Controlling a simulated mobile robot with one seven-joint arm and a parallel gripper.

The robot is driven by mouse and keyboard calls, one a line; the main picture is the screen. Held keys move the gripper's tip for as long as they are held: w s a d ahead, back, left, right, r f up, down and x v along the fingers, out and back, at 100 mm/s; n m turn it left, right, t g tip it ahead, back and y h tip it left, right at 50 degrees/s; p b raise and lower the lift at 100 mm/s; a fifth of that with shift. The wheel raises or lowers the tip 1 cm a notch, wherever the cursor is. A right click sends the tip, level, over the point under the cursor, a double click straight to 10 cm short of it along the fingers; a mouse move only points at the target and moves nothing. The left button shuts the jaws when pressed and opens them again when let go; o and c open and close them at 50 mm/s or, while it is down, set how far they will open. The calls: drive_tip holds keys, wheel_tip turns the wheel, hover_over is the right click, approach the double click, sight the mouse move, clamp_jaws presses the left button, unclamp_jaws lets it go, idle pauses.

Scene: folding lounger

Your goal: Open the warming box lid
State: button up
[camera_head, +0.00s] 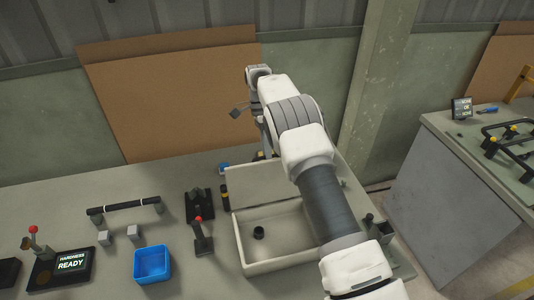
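A beige open-topped box (290,264), which I take to be the warming box, stands on the bench in the head view. A small dark round thing (259,233) sits inside it. A pale panel (258,186), apparently its lid, is raised along the box's far side, and the inside is visible. My arm crosses over the right part of the box and hides it. My gripper (266,150) points down near the far edge of the panel. Its fingers are small and partly hidden, so I cannot tell whether they are open or touch the panel.
Left of the box are a black fixture with a red-knobbed lever (198,222), a blue bin (152,264), a black bar on supports (124,208) and a "HARDNESS READY" display (71,262). Cardboard sheets (160,90) lean behind the bench. Another bench (440,190) stands right, across a gap.

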drive_tip(key=shift+r, duration=0.15)
drive_tip(key=s+d+r+b, duration=0.3)
drive_tip(key=d+r+b, duration=0.1)
drive_tip(key=d+r, duration=0.6)
drive_tip(key=shift+s+d+r+b, duration=0.15)
drive_tip(key=shift+d+r+b, duration=0.2)
drive_tip(key=shift+d, duration=0.3)
